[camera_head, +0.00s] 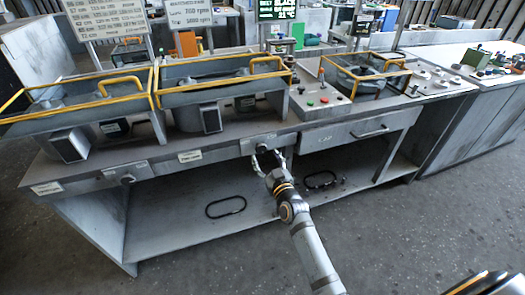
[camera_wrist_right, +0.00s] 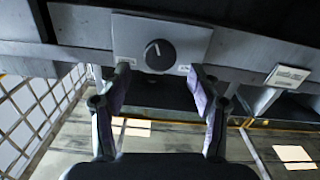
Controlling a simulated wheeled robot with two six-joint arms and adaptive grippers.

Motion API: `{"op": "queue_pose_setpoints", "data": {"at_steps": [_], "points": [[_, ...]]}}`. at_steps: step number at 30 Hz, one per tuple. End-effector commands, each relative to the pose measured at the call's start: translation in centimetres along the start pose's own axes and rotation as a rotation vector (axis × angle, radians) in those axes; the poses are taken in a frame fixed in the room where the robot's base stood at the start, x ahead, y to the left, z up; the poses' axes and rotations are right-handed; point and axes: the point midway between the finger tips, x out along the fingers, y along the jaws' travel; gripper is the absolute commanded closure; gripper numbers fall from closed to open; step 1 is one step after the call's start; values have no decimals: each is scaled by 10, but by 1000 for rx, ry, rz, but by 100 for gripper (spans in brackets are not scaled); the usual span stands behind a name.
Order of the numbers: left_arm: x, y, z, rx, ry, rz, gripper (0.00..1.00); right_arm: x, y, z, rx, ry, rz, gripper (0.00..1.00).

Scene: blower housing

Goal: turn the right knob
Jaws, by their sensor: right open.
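The right knob is a round black dial with a white pointer line (camera_wrist_right: 159,54). It sits on a light grey plate (camera_wrist_right: 190,34) on the front edge of the bench. In the right wrist view the pointer is close to upright. My right gripper (camera_wrist_right: 159,76) is open, with one finger on each side, just below the knob. The fingers look empty, and I cannot tell whether they touch the plate. In the head view my right gripper (camera_head: 268,157) is at the bench's front edge and partly covers the knob area.
Another dark knob (camera_head: 127,179) is on the front edge farther left. Yellow-railed blower housings (camera_head: 220,85) stand on the bench top. A drawer handle (camera_head: 371,132) is to the right. The lower shelf (camera_head: 175,225) holds black ring-shaped parts (camera_head: 225,207). The floor in front is clear.

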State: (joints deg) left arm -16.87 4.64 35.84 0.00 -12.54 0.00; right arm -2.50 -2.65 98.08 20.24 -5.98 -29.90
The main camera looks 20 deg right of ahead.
Motion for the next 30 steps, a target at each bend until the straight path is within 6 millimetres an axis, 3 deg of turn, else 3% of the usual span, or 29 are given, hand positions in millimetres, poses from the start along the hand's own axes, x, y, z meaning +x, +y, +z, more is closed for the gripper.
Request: {"op": "queue_pose_setpoints", "data": {"at_steps": [6, 17, 30], "points": [[-1, 1, 8, 0, -13, 1, 100, 35, 0, 0, 0, 1, 0, 37], [-1, 1, 8, 0, -14, 2, 100, 42, 0, 1, 0, -1, 0, 37], [-1, 1, 8, 0, -13, 2, 100, 42, 0, 1, 0, -1, 0, 92]]}}
